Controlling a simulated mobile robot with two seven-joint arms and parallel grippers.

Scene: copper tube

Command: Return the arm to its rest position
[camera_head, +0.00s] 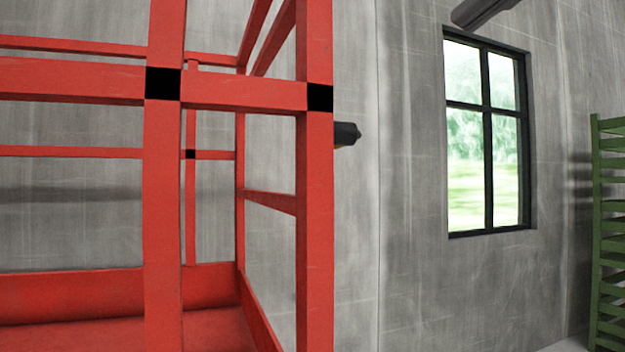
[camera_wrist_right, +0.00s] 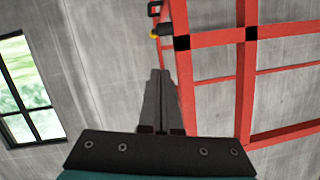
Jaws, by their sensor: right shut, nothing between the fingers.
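My right gripper (camera_wrist_right: 160,85) shows in the middle of the right wrist view. Its two dark fingers lie together, shut, with nothing between them. In the head view its dark grey fingers (camera_head: 464,18) reach in at the top edge, above the window and to the right of the red frame. They point down to the left and are clear of the frame. The rest of the right arm is out of the picture. My left gripper and left arm are not in view.
A large red metal frame (camera_head: 164,220) with black joints fills the left of the head view. A dark fitting (camera_head: 347,134) shows beside it. The window (camera_head: 487,140) is in the grey wall; green slatted shelving (camera_head: 597,235) stands at the right edge.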

